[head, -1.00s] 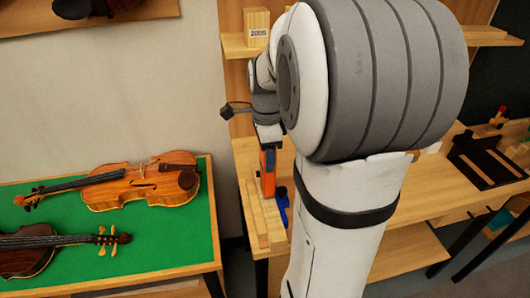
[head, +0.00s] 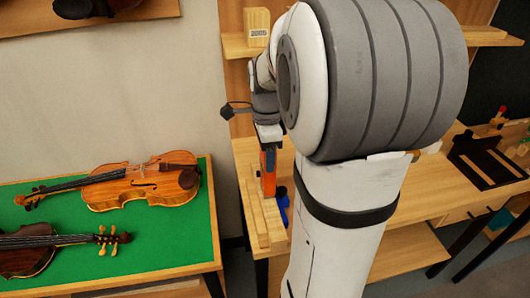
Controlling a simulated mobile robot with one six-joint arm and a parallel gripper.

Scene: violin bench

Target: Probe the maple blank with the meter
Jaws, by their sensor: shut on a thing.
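My gripper (head: 268,138) is at the left end of the wooden bench, partly hidden behind my own arm. It is shut on an orange and dark tool, seemingly the meter (head: 268,170), which hangs upright below it. The meter's lower end is at the pale wooden pieces (head: 262,222) lying along the bench's left edge. Whether it touches them I cannot tell. Which of these pieces is the maple blank is not clear.
A blue object (head: 283,204) lies just right of the meter. The bench (head: 400,205) runs right, with a dark rack (head: 480,160) at its far end. A green-topped table (head: 170,240) with two violins stands left. A wooden block (head: 257,24) sits on the shelf above.

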